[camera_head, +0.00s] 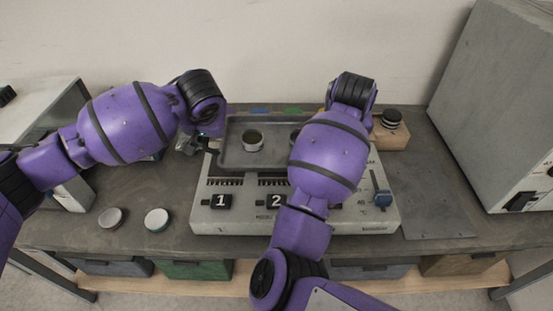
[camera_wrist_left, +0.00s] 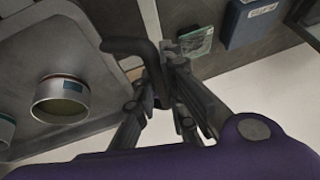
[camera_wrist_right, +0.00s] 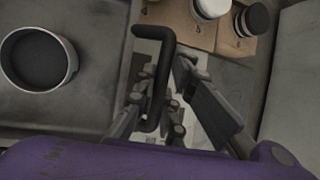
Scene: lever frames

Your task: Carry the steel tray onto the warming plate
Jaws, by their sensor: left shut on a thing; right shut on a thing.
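The steel tray (camera_head: 274,134) is grey and shallow, with a dark handle at each end. It carries a round tin (camera_head: 252,140) and another, partly hidden by my right arm. The tray is above the rear of a pale unit with numbered switches, seemingly the warming plate (camera_head: 240,222); I cannot tell whether they touch. My left gripper (camera_head: 205,146) is shut on the left handle (camera_wrist_left: 140,46), clear in the left wrist view. My right gripper (camera_wrist_right: 162,105) is shut on the right handle (camera_wrist_right: 157,48) in the right wrist view; my arm hides it in the head view.
A wooden block (camera_head: 390,136) with a black-topped piece is at the back right. A flat dark panel (camera_head: 440,205) lies right of the pale unit, before a large grey cabinet (camera_head: 500,110). A wall closes the back.

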